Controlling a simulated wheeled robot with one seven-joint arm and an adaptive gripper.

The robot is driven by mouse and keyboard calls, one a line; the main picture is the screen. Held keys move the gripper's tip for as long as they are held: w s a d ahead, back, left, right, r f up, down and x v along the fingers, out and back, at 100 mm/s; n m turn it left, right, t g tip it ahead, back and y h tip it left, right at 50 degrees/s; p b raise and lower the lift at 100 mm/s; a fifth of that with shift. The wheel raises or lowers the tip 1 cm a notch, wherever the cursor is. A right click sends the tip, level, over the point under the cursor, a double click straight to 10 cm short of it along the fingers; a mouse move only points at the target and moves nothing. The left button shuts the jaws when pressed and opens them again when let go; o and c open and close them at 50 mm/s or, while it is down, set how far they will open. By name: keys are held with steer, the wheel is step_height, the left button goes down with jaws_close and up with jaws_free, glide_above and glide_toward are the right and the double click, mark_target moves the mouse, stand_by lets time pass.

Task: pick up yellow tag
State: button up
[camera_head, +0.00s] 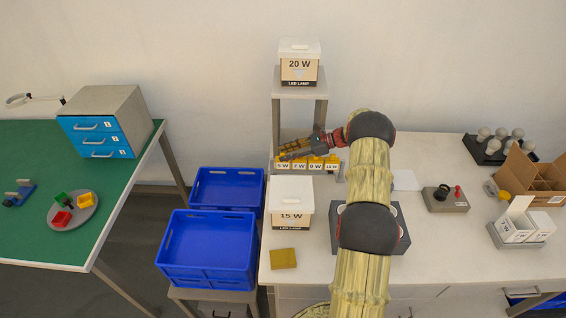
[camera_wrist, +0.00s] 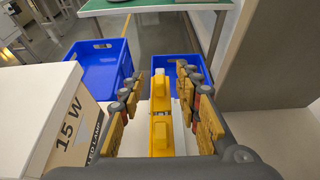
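A small yellow tag-like block (camera_head: 84,201) lies on a round grey plate (camera_head: 90,215) on the green table at the left, beside a red one (camera_head: 62,219) and a green one (camera_head: 61,198). My gripper (camera_head: 285,156) is far to the right of it, over the white bench. It is just above a yellow rack (camera_head: 315,160) with white wattage labels. In the wrist view, my fingers (camera_wrist: 163,100) are spread apart. The yellow rack (camera_wrist: 161,138) shows between and below them, with gaps on both sides. The plate is not visible in the wrist view.
Two blue crates (camera_head: 207,245) (camera_head: 226,188) stand between the tables. A 15 W box (camera_head: 291,203) stands close to my gripper, also in the wrist view (camera_wrist: 40,115). A 20 W box (camera_head: 299,66) sits on a raised shelf (camera_head: 298,91) behind.

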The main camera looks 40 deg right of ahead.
steer(key=c, duration=0.7)
jaws_close()
steer(key=shift+r, duration=0.1)
